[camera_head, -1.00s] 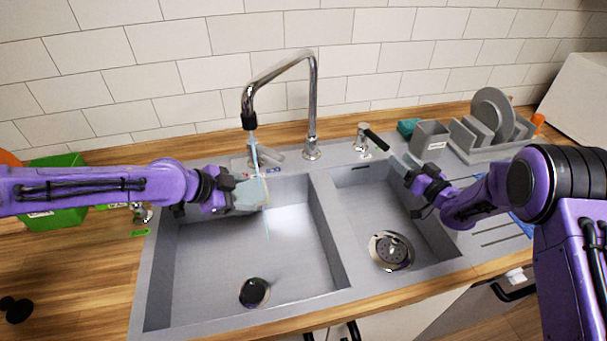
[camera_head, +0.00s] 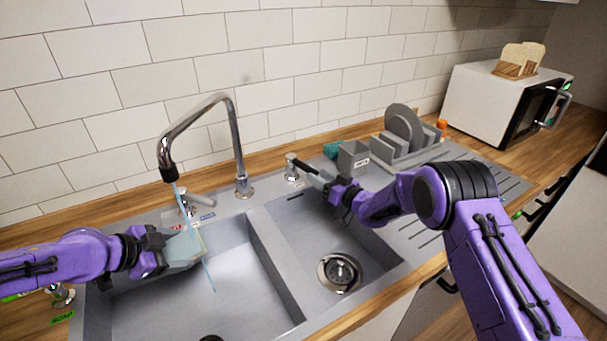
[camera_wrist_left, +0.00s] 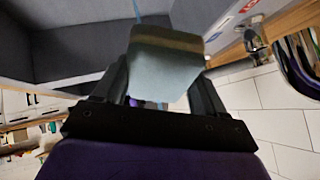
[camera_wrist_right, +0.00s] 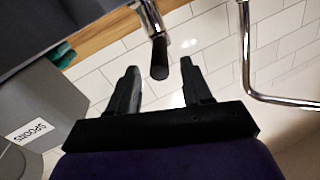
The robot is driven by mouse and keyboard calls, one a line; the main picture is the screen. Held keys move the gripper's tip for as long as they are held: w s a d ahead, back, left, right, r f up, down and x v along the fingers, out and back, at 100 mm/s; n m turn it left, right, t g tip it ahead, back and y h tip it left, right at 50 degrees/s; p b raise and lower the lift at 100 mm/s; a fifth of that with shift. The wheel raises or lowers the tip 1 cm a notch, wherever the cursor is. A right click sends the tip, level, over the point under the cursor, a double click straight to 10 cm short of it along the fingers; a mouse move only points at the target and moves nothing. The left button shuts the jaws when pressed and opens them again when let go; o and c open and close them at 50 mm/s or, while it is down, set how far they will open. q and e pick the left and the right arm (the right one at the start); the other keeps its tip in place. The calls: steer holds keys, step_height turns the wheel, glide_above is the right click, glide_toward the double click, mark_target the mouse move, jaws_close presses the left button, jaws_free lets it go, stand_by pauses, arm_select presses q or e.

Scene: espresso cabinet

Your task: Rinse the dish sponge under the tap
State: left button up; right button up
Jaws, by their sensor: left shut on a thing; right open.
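The dish sponge (camera_head: 186,247), pale grey-blue with a thin darker layer, is in my left gripper (camera_head: 165,250) over the left basin (camera_head: 245,285). It also shows between the fingers in the left wrist view (camera_wrist_left: 163,68). The chrome tap (camera_head: 236,140) arches above, and a thin blue water stream (camera_head: 179,203) runs from its spout to the sponge; a streak shows below it. My right gripper (camera_head: 322,182) is open by the tap's black lever (camera_head: 304,166). In the right wrist view the lever end (camera_wrist_right: 159,60) lies in line with the gap between the fingertips, apparently untouched.
The right basin (camera_head: 320,240) with its drain (camera_head: 340,273) is empty. A grey cup (camera_head: 353,158), a teal item (camera_head: 332,149) and a dish rack (camera_head: 405,150) with plates stand behind and right. A white microwave (camera_head: 490,100) stands at the far right.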

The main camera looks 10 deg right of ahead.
mark_target(299, 167)
steer(key=x, duration=0.3)
steer(key=shift+w+a, duration=0.1)
steer(key=shift+w, duration=0.05)
steer(key=shift+w+a, duration=0.3)
steer(key=shift+w, duration=0.3)
jaws_close()
steer(key=shift+s+a+r+m+t+h, duration=0.1)
steer(key=shift+s+a+m+t+h, duration=0.1)
steer(key=shift+a+m+t+h, duration=0.5)
arm_select(q)
steer(key=shift+d, duration=0.1)
arm_select(e)
steer(key=h, duration=0.1)
steer(key=m+h, duration=0.1)
steer(key=h, duration=0.1)
steer(key=shift+s+a+m, duration=0.2)
steer(key=shift+a+m, duration=0.05)
steer(key=shift+m, duration=0.05)
